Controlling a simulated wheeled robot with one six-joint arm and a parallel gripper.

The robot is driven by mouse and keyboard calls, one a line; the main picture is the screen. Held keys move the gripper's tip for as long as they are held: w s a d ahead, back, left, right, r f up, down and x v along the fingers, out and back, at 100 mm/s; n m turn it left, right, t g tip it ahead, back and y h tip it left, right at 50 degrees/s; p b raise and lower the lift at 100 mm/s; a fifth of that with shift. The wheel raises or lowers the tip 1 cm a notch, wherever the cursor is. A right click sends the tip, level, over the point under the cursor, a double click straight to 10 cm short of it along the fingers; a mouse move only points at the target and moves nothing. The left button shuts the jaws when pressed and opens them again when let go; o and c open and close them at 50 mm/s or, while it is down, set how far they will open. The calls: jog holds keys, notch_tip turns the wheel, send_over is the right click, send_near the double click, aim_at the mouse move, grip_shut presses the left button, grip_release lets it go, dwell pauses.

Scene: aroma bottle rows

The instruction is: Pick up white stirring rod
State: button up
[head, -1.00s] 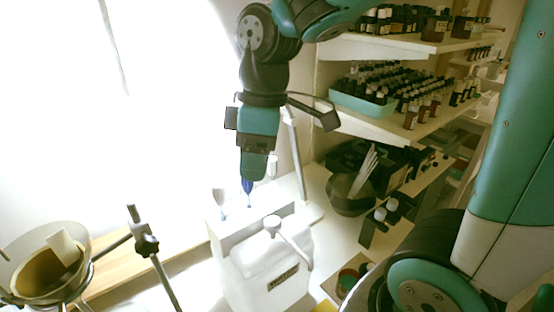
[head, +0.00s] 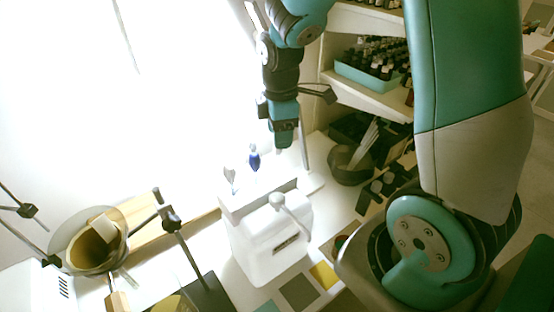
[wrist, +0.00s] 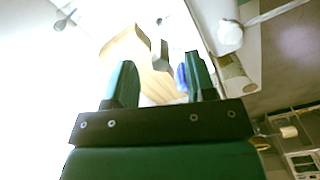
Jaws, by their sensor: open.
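A white stirring rod (head: 229,178) stands upright with its pale, paddle-like top at the left end of a white box-shaped stand (head: 262,240). In the wrist view a pale grey-white top (wrist: 160,56), probably the same rod, shows ahead between the fingers. A blue rod (head: 254,158) stands just right of it; its blue top (wrist: 182,78) is beside my right finger in the wrist view. My gripper (head: 284,148) points down, up and to the right of both rods. In the wrist view my gripper (wrist: 160,78) is open, with nothing held.
A bowl on a ring stand (head: 92,245) and a clamp post (head: 180,240) are at the left. A dark pot of pale sticks (head: 350,165) stands to the right of the white box. Shelves with a teal tray of bottles (head: 365,82) rise behind at right.

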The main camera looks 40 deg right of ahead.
aim_at(277, 153)
jog(key=shift+w+a+f+p, duration=0.15)
jog(key=shift+f+p, duration=0.35)
jog(key=shift+f, duration=0.9)
jog(key=shift+s+a+f+p, duration=0.15)
jog(key=shift+f+p, duration=0.3)
jog(key=shift+f, duration=0.9)
jog(key=shift+w, duration=0.1)
jog(key=shift+c, duration=0.2)
jog(key=c, duration=0.8)
